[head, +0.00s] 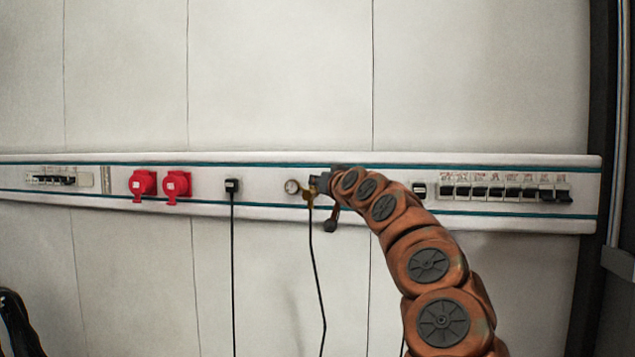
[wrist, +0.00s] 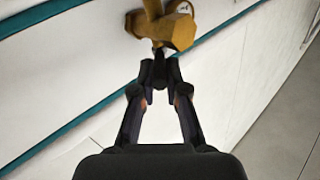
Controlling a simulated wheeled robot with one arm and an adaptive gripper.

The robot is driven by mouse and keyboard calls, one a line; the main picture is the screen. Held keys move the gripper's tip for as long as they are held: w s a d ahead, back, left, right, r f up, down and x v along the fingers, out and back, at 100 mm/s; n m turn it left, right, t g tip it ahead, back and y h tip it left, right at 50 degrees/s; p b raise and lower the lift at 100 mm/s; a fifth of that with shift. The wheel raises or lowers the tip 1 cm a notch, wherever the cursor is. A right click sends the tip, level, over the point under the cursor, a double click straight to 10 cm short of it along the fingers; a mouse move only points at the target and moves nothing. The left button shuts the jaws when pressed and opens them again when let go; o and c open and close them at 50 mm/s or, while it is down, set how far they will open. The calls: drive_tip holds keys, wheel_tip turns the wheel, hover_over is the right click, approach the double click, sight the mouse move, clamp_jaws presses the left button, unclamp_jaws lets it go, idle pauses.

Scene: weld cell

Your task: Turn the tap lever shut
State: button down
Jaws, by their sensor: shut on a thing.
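The brass-yellow tap (head: 308,194) sits on the white wall rail, just right of a round gauge. In the wrist view the tap (wrist: 176,30) fills the top middle, right beyond my fingertips. My gripper (head: 319,183) reaches it from the right in the head view. In the wrist view my gripper (wrist: 160,72) has its two dark fingers drawn together at the tips, against the near end of the brass part. It is shut on the tap lever; the fingertips hide most of the gripped part.
The round gauge (head: 292,186) is close beside the tap. A black cable (head: 319,290) hangs below it, and another cable hangs from a black plug (head: 232,185). Red sockets (head: 177,184) are to the left; a row of black switches (head: 504,193) is to the right. The wall above is bare.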

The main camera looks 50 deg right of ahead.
drive_tip(key=n+y+p, duration=0.1)
drive_tip(key=y+p, duration=0.1)
drive_tip(key=d+f+n+t+y+p, duration=0.1)
drive_tip(key=y+p, duration=0.1)
drive_tip(key=n+y+p, duration=0.1)
drive_tip(key=y+p, duration=0.1)
drive_tip(key=p, duration=0.1)
drive_tip(key=shift+d+f+n, duration=0.25)
drive_tip(key=shift+d+n, duration=0.05)
drive_tip(key=shift+r+n+y+p, duration=0.15)
drive_tip(key=shift+n+y+p, duration=0.15)
drive_tip(key=shift+p, duration=0.15)
drive_tip(key=shift+s+r+t, duration=0.1)
drive_tip(key=shift+r+t, duration=0.2)
drive_tip(key=shift+r, duration=0.05)
drive_tip(key=c, duration=1.5)
unclamp_jaws()
drive_tip(key=shift+s, duration=0.1)
drive_tip(key=o, duration=0.3)
drive_tip(key=shift+f, duration=0.1)
drive_tip(key=shift+s, duration=0.15)
